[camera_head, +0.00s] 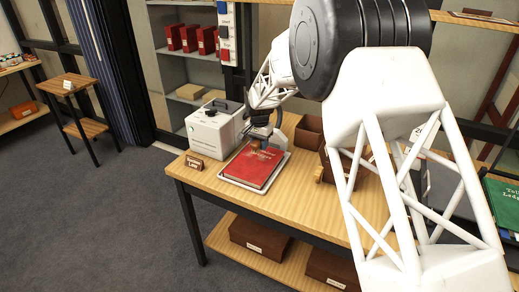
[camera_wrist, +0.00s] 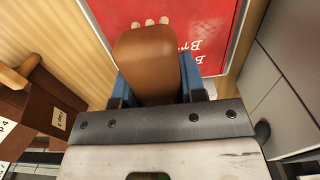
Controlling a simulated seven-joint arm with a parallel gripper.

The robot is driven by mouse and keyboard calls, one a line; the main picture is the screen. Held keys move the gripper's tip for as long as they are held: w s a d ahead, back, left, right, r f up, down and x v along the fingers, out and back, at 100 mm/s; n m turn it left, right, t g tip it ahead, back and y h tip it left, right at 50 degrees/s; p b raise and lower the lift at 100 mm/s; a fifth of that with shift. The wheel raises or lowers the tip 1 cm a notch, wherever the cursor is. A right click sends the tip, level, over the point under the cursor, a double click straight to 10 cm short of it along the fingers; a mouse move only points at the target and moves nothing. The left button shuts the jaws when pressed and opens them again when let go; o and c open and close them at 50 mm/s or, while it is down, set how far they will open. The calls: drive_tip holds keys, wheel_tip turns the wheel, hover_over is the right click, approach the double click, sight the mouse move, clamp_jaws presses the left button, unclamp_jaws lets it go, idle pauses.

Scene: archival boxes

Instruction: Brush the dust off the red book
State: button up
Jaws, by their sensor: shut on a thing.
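The red book (camera_head: 252,168) lies flat on a pale tray (camera_head: 228,180) on the wooden table; its cover with light lettering also fills the top of the wrist view (camera_wrist: 205,45). My gripper (camera_head: 262,143) is over the far part of the book. In the wrist view my gripper's blue fingers (camera_wrist: 155,78) are shut on a brush with a brown handle (camera_wrist: 147,60). Its pale bristle tips (camera_wrist: 150,22) show against the red cover. I cannot tell whether the bristles touch the cover.
A white machine with a top handle (camera_head: 214,128) stands left of the book. A small brown labelled block (camera_head: 194,162) is near the table's left edge. Brown boxes (camera_head: 308,131) stand to the right. My arm hides much of the table's right side.

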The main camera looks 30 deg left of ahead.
drive_tip(key=shift+r, duration=1)
drive_tip(key=s+d+f, duration=0.3)
drive_tip(key=s+d, duration=0.8)
drive_tip(key=s, duration=0.1)
drive_tip(key=s+d+f, duration=0.3)
drive_tip(key=s+d, duration=0.9)
drive_tip(key=s, duration=0.1)
drive_tip(key=shift+s+d, duration=0.25)
drive_tip(key=shift+f, duration=0.1)
hover_over(278, 197)
drive_tip(key=shift+a+f, duration=0.15)
drive_tip(key=shift+f, duration=0.6)
drive_tip(key=shift+f, duration=1.75)
drive_tip(key=shift+f, duration=0.3)
